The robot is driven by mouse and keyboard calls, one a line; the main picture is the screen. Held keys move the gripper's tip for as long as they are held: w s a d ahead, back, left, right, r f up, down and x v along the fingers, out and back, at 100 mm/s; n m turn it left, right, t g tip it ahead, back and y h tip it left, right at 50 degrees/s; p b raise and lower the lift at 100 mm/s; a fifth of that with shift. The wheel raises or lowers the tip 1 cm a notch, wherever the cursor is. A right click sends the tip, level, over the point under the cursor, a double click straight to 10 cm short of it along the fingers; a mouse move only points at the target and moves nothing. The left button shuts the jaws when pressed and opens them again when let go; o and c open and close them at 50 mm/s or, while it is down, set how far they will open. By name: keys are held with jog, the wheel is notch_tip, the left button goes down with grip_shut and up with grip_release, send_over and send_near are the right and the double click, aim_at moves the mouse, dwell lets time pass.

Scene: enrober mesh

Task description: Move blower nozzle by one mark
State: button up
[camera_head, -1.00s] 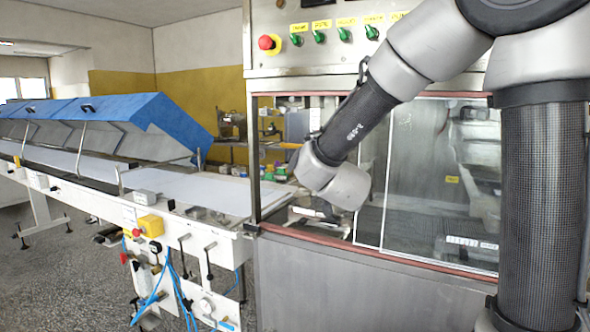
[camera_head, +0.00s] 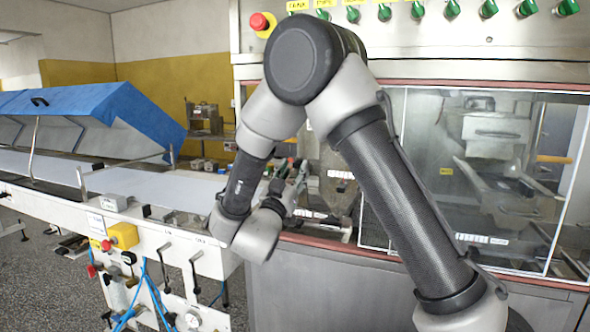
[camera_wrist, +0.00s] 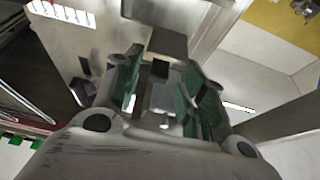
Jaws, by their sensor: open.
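My gripper (camera_head: 296,182) reaches into the open left part of the machine's window in the head view, partly hidden by my wrist. In the wrist view my gripper (camera_wrist: 163,78) is open, with green-lined fingers apart. A small grey metal block (camera_wrist: 160,70) shows in line with the gap between the fingers; I cannot tell whether they touch it. The grey metal body (camera_head: 335,190) just right of my gripper appears to be the blower nozzle. It carries a white marked strip (camera_head: 340,174). A white strip with marks (camera_wrist: 62,11) also shows at the wrist view's top left.
The glass panel (camera_head: 490,180) covers the right of the machine front. A red-brown sill (camera_head: 340,248) runs below the opening. A control panel with a red stop button (camera_head: 262,22) and green knobs is above. The conveyor (camera_head: 150,186) with its blue cover (camera_head: 95,112) lies left.

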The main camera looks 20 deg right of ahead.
jog(key=shift+x, duration=0.9)
grip_shut()
jog(key=shift+r, duration=0.6)
grip_release()
jog(key=v, duration=1.2)
